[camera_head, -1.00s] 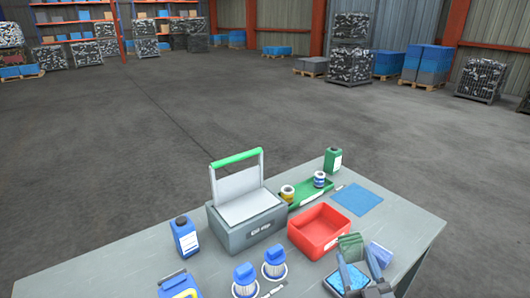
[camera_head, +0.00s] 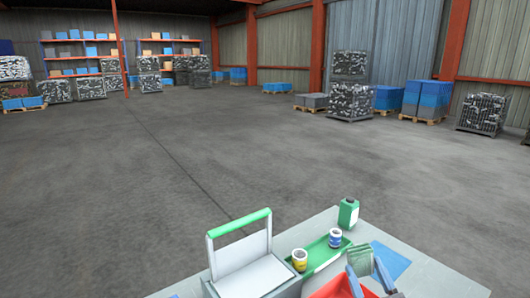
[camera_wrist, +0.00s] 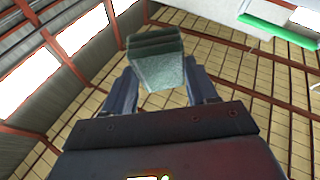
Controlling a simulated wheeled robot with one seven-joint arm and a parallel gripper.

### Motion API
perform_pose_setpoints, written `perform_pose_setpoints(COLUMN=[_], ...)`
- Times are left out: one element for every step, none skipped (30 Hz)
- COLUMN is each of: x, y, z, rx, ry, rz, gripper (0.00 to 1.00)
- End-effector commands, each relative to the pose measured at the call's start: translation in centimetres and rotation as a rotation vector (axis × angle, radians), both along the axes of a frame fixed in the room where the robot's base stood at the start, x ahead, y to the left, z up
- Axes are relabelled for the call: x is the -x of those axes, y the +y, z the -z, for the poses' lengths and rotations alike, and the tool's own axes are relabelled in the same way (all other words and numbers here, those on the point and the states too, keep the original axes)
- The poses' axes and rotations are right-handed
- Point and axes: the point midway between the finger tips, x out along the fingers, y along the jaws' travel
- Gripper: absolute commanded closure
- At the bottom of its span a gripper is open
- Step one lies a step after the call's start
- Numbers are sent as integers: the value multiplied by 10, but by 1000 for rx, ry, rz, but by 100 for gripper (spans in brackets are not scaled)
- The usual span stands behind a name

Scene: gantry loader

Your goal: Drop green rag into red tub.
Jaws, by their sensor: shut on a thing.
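The green rag (camera_head: 360,258) is a folded cloth held between the fingertips of my gripper (camera_head: 364,268). In the wrist view the rag (camera_wrist: 157,65) sticks out past the two dark fingers of my gripper (camera_wrist: 160,88), which are shut on it. The red tub (camera_head: 325,288) is at the bottom edge of the head view, cut off by the frame. My gripper and the rag appear at the tub's right side in the picture, partly in front of it. The rag's exact height above the tub cannot be told.
A grey box with a raised lid and green handle (camera_head: 238,224) stands left of the tub. Behind the tub is a green tray (camera_head: 322,253) with two small cans. A green bottle (camera_head: 348,213) stands at the back, and a flat blue sheet (camera_head: 392,262) lies on the right.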

Motion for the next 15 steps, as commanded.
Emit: perform_pose_setpoints(x=[0, 0, 0, 0, 0, 0, 0, 0, 0, 0, 0, 0, 0, 0, 0], y=[0, 0, 0, 0, 0, 0, 0, 0, 0, 0, 0, 0, 0, 0, 0], z=[2, 4, 6, 8, 10, 13, 16, 19, 24, 27, 31, 36, 39, 43, 47], rx=[0, 0, 0, 0, 0, 0, 0, 0, 0, 0, 1, 1, 1, 1, 1], ry=[1, 1, 1, 1, 1, 1, 1, 1, 1, 1, 1, 1, 1, 1, 1], rz=[0, 0, 0, 0, 0, 0, 0, 0, 0, 0, 1, 1, 1, 1, 1], gripper=[67, 67, 67, 67, 67, 67, 67, 67, 67, 67, 67, 67, 67, 67, 67])
